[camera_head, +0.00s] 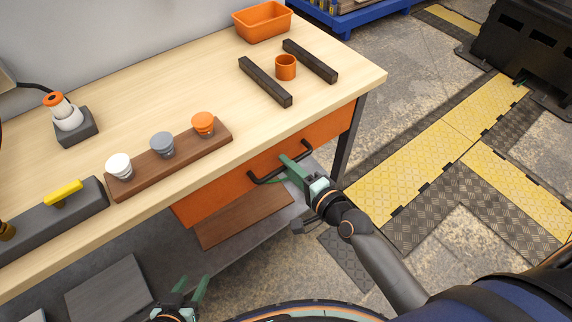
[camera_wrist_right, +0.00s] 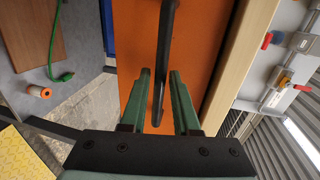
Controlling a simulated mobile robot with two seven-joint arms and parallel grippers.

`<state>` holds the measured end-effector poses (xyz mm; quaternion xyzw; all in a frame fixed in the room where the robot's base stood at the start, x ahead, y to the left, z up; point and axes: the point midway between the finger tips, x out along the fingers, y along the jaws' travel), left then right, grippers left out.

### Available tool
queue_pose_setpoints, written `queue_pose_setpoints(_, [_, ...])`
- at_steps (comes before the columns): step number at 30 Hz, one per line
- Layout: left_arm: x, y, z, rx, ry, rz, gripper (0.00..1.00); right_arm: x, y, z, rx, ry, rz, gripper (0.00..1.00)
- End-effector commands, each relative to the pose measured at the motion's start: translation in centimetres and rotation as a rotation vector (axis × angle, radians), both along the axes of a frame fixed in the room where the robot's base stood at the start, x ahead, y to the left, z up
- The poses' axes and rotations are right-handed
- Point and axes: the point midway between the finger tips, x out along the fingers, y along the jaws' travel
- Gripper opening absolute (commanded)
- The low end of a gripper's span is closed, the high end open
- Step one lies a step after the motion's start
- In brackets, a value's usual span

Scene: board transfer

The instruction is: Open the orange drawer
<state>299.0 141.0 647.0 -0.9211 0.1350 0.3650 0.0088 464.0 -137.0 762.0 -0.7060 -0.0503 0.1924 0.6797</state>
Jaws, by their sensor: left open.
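The orange drawer (camera_head: 222,196) sits under the front edge of the wooden workbench, its front close beneath the tabletop, and looks closed. Its black bar handle (camera_head: 268,177) runs along the front. My right gripper (camera_head: 288,168) is at the handle. In the right wrist view, the handle (camera_wrist_right: 165,45) passes between the two green fingers of this gripper (camera_wrist_right: 161,80), which stand apart with a slim gap on each side. My left gripper (camera_head: 190,284) is open and empty, low at the bottom of the head view, away from the drawer.
The workbench top (camera_head: 165,100) holds a brown block with several knobs (camera_head: 162,145), two dark bars (camera_head: 266,82), an orange cup (camera_head: 286,67) and an orange bin (camera_head: 263,22). A lower shelf (camera_head: 140,245) lies below the drawer.

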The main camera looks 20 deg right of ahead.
Motion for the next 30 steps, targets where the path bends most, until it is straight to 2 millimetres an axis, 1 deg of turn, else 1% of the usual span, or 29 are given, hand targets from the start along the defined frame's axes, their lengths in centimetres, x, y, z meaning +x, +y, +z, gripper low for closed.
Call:
queue_pose_setpoints(1, [0.03,-0.02,-0.03,0.0,0.0,0.0,0.5,0.42,0.17,-0.09,0.0,-0.001,0.0,0.29])
queue_pose_setpoints(4, [0.08,-0.04,0.01,-0.001,-0.002,-0.001,0.5,0.84,0.35,-0.21,0.001,0.001,0.001,0.29])
queue_pose_setpoints(13, [0.25,-0.14,0.21,-0.003,-0.007,-0.002,0.5,0.96,0.41,-0.23,0.0,0.001,0.001,0.29])
queue_pose_setpoints(21, [0.26,-0.2,0.22,-0.004,-0.007,-0.003,0.5,0.94,0.38,-0.23,0.0,0.001,0.001,0.0])
queue_pose_setpoints(30, [0.27,-0.22,0.24,-0.004,-0.008,-0.003,0.5,0.94,0.36,-0.24,0.0,0.001,0.001,0.0])
